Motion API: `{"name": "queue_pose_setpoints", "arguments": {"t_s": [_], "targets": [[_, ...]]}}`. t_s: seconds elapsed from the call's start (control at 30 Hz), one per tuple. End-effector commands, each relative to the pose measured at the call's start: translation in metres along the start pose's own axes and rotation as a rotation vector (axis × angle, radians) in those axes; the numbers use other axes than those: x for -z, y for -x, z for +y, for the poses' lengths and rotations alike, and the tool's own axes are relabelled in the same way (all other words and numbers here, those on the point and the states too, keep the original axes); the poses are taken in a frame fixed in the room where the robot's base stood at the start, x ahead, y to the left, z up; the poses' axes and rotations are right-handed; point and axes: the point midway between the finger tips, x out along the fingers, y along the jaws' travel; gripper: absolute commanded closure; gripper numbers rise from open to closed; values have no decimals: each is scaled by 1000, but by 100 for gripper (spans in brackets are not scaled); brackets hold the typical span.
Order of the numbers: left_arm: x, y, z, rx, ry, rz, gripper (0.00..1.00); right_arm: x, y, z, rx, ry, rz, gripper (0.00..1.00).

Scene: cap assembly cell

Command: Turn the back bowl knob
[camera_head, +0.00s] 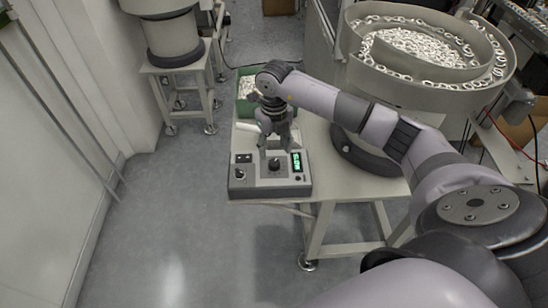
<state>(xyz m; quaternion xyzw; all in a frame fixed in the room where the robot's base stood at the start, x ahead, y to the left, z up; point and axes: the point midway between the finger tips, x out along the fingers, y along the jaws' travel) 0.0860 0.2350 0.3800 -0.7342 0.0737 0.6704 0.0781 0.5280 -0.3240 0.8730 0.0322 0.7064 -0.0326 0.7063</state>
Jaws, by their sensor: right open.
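A grey control box (256,188) sits on the near end of a light table. A dark knob (275,166) stands up in the middle of its top, just left of a lit green display (296,161). My right gripper (275,153) points down over this knob, open, with its fingers to either side. I cannot tell whether they touch it. A smaller knob or switch (240,174) sits on the left of the box. No label shows which bowl the knob belongs to. My left gripper is out of view.
A large bowl feeder (432,84) full of pale rings stands on the right, close behind my right arm. Another feeder (172,38) stands at the back left. A green bin (245,108) lies behind the box. The floor at left is clear.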

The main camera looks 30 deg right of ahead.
Motion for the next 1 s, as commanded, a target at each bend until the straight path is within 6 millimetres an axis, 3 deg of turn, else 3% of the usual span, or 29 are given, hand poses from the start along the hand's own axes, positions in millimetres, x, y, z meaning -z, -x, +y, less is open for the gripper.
{"name": "queue_pose_setpoints", "arguments": {"t_s": [0.1, 0.33, 0.7, 1.0], "targets": [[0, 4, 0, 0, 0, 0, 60, 1, -24, 0, 0, -1, 5, 50], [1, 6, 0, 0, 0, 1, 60, 0, -51, 0, -1, -1, 1, 50], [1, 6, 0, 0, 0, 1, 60, 0, -58, 0, 0, 0, 0, 50], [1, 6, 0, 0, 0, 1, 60, 0, -57, 0, 0, 0, 0, 70]]}}
